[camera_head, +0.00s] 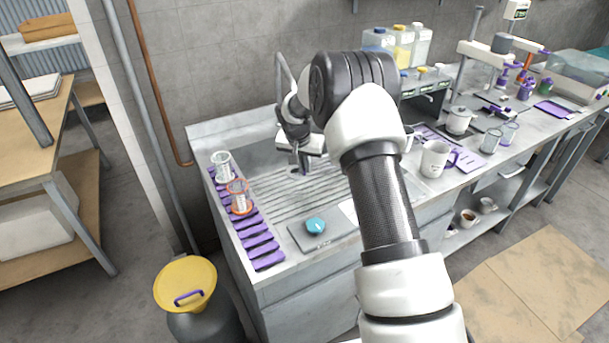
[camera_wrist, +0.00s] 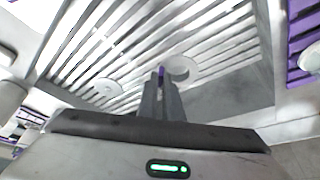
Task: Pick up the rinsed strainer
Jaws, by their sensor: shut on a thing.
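My gripper (camera_head: 303,168) is over the ridged drainboard (camera_head: 285,207), near the sink at the back. In the wrist view its fingers (camera_wrist: 161,90) are close together, shut on a small purple part. A grey round piece (camera_wrist: 182,69) shows just beside the purple part. I take these to be the strainer and its handle, but most of it is hidden by the fingers. The wrist view cannot show clearly whether it touches the ridges. In the head view the held thing is too small to make out.
Glass vessels (camera_head: 222,164) stand at the purple slotted strip (camera_head: 262,244) on the left edge. A teal round object (camera_head: 315,225) sits on a grey plate (camera_head: 335,238) in front. A white mug (camera_head: 436,160) and other lab ware stand to the right. A yellow funnel (camera_head: 172,290) is below left.

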